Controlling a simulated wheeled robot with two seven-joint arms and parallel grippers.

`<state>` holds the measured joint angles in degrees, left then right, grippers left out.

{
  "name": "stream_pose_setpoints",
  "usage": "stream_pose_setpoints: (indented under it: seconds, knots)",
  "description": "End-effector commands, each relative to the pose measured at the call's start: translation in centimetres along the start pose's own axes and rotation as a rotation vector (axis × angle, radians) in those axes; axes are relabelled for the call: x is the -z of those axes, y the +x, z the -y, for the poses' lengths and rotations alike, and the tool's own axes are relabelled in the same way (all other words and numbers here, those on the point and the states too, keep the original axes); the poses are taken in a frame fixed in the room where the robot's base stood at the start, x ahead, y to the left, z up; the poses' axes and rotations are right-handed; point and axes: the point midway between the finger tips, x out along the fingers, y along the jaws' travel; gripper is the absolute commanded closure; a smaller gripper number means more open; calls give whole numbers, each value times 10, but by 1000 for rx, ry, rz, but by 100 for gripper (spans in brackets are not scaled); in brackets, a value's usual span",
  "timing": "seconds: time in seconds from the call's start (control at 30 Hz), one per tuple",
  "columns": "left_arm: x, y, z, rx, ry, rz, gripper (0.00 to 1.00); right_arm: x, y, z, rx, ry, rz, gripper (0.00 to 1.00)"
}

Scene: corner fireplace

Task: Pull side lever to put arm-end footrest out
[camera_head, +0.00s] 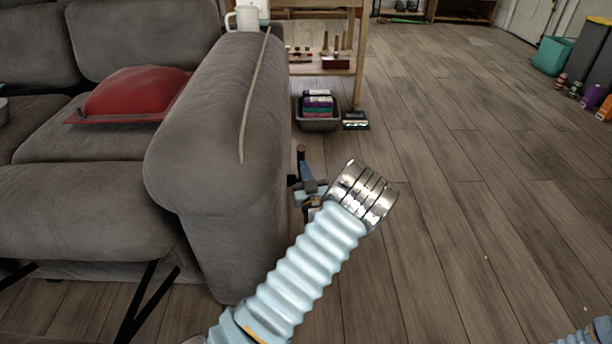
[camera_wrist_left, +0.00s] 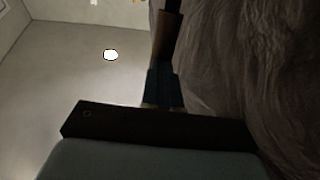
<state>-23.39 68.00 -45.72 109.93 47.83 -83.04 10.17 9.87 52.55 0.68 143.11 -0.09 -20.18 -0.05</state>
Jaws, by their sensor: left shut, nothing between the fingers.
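The grey sofa (camera_head: 215,130) fills the left of the head view, its rounded arm facing my left arm. A short dark upright lever (camera_head: 301,157) shows beside the arm's outer side. It also appears as a dark and brown bar in the wrist view (camera_wrist_left: 168,35). My left gripper (camera_head: 304,184) is shut and empty, right at the lever; I cannot tell whether they touch. Its closed fingers show in the wrist view (camera_wrist_left: 162,88), with the lever just beyond them. The sofa's padded front (camera_head: 80,212) has dark slanted struts (camera_head: 145,300) below. My right gripper is out of view.
A red cushion (camera_head: 130,95) lies on the seat. A thin stick (camera_head: 254,95) lies along the sofa arm, near a white mug (camera_head: 246,18). A wooden shelf (camera_head: 330,70) and dark bin (camera_head: 320,121) stand behind.

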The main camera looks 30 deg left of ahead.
Motion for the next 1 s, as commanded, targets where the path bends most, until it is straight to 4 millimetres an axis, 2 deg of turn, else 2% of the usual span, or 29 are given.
stream_pose_setpoints:
  seconds: [0.27,0.47,0.73,1.0]
  knots:
    - [1,0,0,0,0,3,100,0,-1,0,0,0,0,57]
    - [6,7,-1,1,8,51,100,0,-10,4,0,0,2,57]
    - [14,31,-6,2,39,216,100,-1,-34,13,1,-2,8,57]
    - [11,56,-11,0,77,406,100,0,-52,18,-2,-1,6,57]
